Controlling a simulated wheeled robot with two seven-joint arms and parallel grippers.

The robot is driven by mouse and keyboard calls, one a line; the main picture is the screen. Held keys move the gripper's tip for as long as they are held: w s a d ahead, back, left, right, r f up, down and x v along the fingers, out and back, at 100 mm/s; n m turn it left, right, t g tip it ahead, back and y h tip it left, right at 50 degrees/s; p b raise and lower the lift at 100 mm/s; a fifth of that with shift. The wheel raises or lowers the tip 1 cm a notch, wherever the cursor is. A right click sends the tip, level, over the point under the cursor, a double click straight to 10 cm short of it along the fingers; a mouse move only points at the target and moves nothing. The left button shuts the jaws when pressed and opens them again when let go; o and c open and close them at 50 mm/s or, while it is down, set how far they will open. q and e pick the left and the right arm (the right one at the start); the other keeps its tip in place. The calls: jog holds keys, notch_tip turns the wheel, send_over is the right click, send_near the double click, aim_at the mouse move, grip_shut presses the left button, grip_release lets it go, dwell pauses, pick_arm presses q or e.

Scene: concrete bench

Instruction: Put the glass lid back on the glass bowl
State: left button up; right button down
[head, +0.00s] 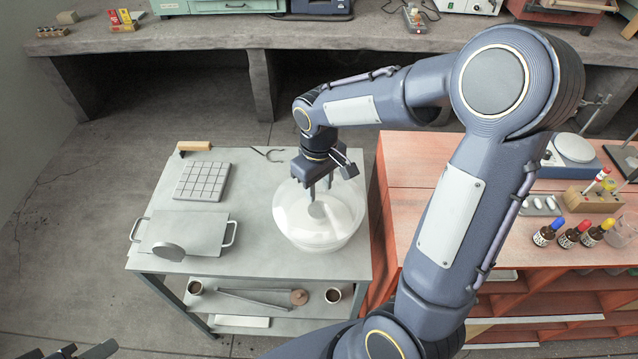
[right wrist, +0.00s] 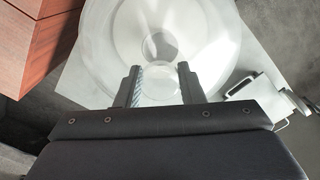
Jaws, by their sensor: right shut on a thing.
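The clear glass bowl (head: 322,238) stands on the pale metal table at its right side. The glass lid (right wrist: 205,40) shows in the right wrist view as a pale, see-through round shape. My right gripper (head: 318,191) points down over the bowl and is shut on the glass lid; it also shows in the right wrist view (right wrist: 159,76). Lid and bowl overlap in both views, so I cannot tell whether the lid's rim touches the bowl. Dark parts at the lower left of the head view seem to be my left gripper (head: 88,351), cut off by the frame edge.
On the metal table (head: 255,170) lie a grey gridded block (head: 203,181) and a flat handled plate (head: 200,232) with a round disc on it. A red-orange bench (head: 420,160) with bottles (head: 568,237) adjoins at the right. The table behind the bowl holds a small hook.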

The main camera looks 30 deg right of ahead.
aim_at(319, 184)
jog(key=c, duration=0.9)
grip_release()
jog(key=shift+f, duration=0.1)
jog(key=shift+c, duration=0.2)
notch_tip(319, 184, up, 12)
jog(key=s+a+f+m+t+y, duration=0.1)
jog(key=s+a+m+t+y, duration=0.1)
jog(key=s, duration=0.6)
jog(key=s+a+f+m+t+y, duration=0.1)
jog(key=s+a+m+t, duration=0.1)
jog(key=s, duration=0.7)
jog(key=shift+f+t+y+p, duration=0.35)
jog(key=shift+f+t+y, duration=0.05)
jog(key=shift+t, duration=0.4)
jog(key=shift+a, duration=0.1)
